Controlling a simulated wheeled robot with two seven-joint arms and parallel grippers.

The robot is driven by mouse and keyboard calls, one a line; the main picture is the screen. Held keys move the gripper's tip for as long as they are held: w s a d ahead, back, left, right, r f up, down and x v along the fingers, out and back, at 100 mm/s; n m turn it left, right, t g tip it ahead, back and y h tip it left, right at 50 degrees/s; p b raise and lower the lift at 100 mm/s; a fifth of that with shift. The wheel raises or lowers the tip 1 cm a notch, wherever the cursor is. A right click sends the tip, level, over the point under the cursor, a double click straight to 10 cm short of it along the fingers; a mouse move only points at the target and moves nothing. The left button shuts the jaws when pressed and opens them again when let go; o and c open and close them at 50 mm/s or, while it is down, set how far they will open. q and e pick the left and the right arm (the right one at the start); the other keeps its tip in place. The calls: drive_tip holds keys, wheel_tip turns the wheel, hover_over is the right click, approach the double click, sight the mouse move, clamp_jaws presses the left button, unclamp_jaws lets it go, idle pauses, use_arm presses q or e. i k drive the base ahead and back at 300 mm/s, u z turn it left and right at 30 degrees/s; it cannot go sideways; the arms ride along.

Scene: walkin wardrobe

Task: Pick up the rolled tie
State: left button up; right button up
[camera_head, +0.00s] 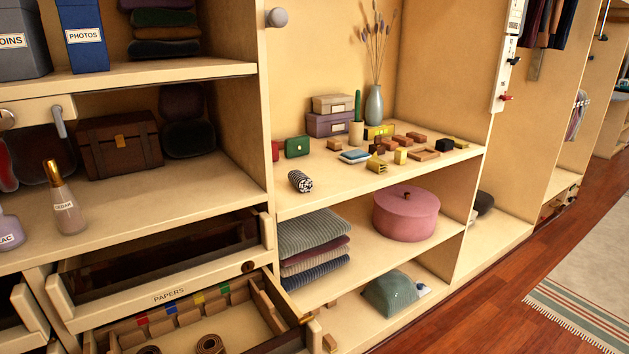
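A small black-and-white patterned roll (300,181), which looks like the rolled tie, lies on its side near the front left of the middle shelf (340,194). Its spiral end faces the front right. Two brown rolls are in the open lower drawer at the bottom: one (209,345) shows a coil, the other (149,350) is cut by the picture edge. I cannot tell whether these are ties or belts. Neither of my grippers is in view.
A green box (297,147) and a red box (275,151) stand behind the patterned roll. Several small blocks and a vase (374,106) are to its right. Folded cloths (314,247) and a pink round box (406,213) sit below. The open drawer (290,335) juts out.

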sight(304, 183)
drive_tip(key=z, duration=1.5)
drive_tip(key=i, duration=2)
drive_tip(key=u, duration=3.3)
